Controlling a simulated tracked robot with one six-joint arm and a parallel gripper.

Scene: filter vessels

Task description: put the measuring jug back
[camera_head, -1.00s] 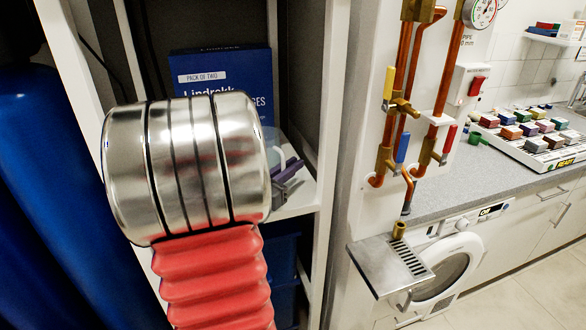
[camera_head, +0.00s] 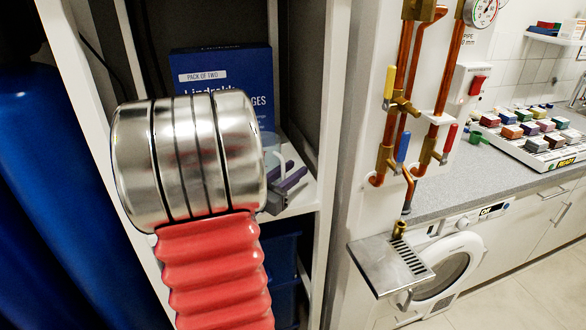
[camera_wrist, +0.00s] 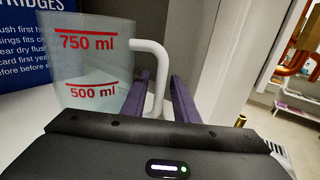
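The clear measuring jug (camera_wrist: 88,65) has red 750 ml and 500 ml marks and a white handle (camera_wrist: 160,75). It stands upright at the white shelf (camera_head: 301,196), in front of the blue box; its base is hidden by my gripper. In the head view the jug (camera_head: 270,142) is mostly hidden behind my arm. My gripper (camera_wrist: 160,95) has its two purple fingers apart, one on each side of the handle, with gaps visible. It also shows in the head view (camera_head: 290,174), low beside the jug.
A blue box (camera_head: 222,65) marked "pack of two" stands behind the jug. The shelf unit's white upright (camera_head: 332,120) is close on the right. Beyond it are copper pipes (camera_head: 400,70) with valves and a metal drip tray (camera_head: 385,268). Blue cylinders stand at the left.

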